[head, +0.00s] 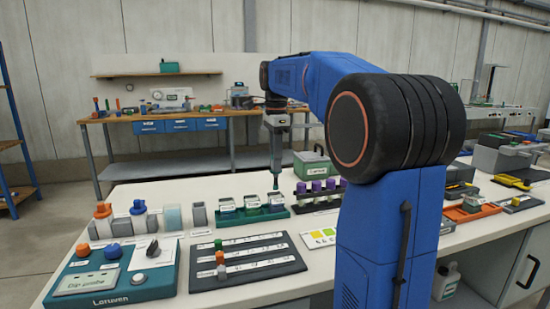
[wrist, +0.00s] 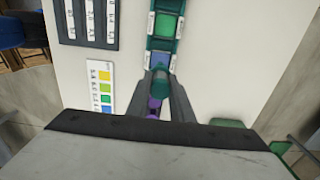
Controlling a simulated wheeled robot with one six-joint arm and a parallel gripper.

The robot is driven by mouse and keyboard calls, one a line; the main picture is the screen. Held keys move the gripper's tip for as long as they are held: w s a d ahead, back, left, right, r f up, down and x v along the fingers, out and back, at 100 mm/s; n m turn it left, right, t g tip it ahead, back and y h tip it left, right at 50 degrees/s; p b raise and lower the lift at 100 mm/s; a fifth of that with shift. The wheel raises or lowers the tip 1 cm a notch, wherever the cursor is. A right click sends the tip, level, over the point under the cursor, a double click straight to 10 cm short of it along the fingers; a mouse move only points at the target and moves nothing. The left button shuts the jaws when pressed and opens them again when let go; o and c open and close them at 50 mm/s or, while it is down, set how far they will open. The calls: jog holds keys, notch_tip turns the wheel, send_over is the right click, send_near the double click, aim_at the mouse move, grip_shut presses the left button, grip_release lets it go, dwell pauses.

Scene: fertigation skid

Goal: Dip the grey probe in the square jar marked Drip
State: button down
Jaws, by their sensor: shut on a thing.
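My gripper (head: 276,176) points down over the right end of a green rack (head: 240,219) of square jars. It is shut on a slim thing with a teal-green end (wrist: 160,83). I cannot tell for sure that this is the grey probe. Its tip is right by the rightmost jar (head: 276,199); whether it is inside or above cannot be told. A middle jar (head: 252,203) and a left jar (head: 227,206) stand beside it. Their labels are too small to read. In the wrist view a jar with green contents (wrist: 166,26) and one with bluish contents (wrist: 161,59) show.
Purple-capped tubes (head: 316,187) stand in a black rack right of the jars. A green box (head: 314,165) is behind. A black slotted board (head: 245,262), a colour chart (head: 321,238) and a teal control panel (head: 110,280) lie in front.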

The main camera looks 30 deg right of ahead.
aim_at(275, 189)
jog(key=shift+f, duration=3.6)
jog(key=shift+r, duration=4.25)
